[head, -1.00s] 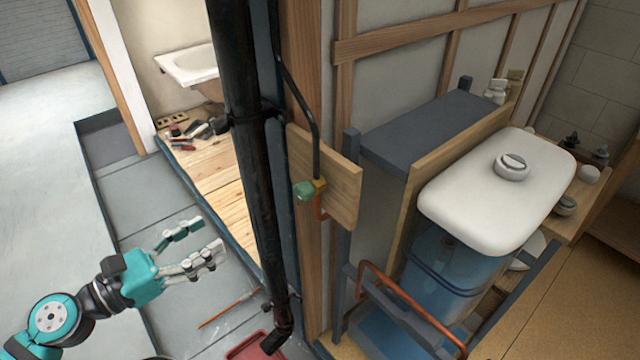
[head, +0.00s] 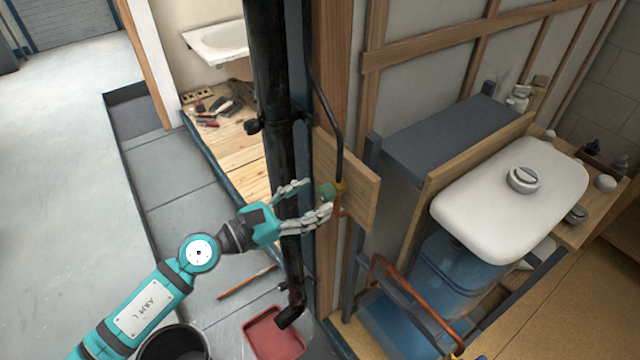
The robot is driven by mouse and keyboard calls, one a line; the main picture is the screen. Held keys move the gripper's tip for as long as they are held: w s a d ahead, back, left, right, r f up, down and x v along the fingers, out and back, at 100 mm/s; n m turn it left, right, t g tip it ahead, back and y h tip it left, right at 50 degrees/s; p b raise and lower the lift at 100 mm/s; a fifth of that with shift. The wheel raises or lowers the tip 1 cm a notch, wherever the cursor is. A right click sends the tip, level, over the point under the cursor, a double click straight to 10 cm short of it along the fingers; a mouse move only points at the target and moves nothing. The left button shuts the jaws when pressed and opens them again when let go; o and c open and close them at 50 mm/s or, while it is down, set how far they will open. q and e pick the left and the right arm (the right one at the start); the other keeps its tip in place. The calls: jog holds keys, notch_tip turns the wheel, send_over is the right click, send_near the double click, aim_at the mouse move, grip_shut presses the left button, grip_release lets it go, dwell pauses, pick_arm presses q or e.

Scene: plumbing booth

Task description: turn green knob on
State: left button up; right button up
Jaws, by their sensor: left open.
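The green knob (head: 327,192) sits on a brass valve (head: 341,188) at the wooden board (head: 362,185), where a thin dark pipe comes down from above. My left gripper (head: 318,198) is open, in front of the black vertical pipe in the picture. Its fingertips are close to the knob, one finger above and one below its left side. I cannot tell whether they touch it. The right gripper is not in view.
A thick black pipe (head: 270,60) stands just left of the valve. A red tray (head: 272,335) and a dark bucket (head: 172,345) are on the floor below. A white-lidded blue container (head: 510,195) and an orange-brown bent pipe (head: 415,300) are at the right.

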pick_arm(q)
jog(key=shift+x, duration=1.3)
jog(key=c, duration=1.1)
jog(key=shift+c, duration=0.2)
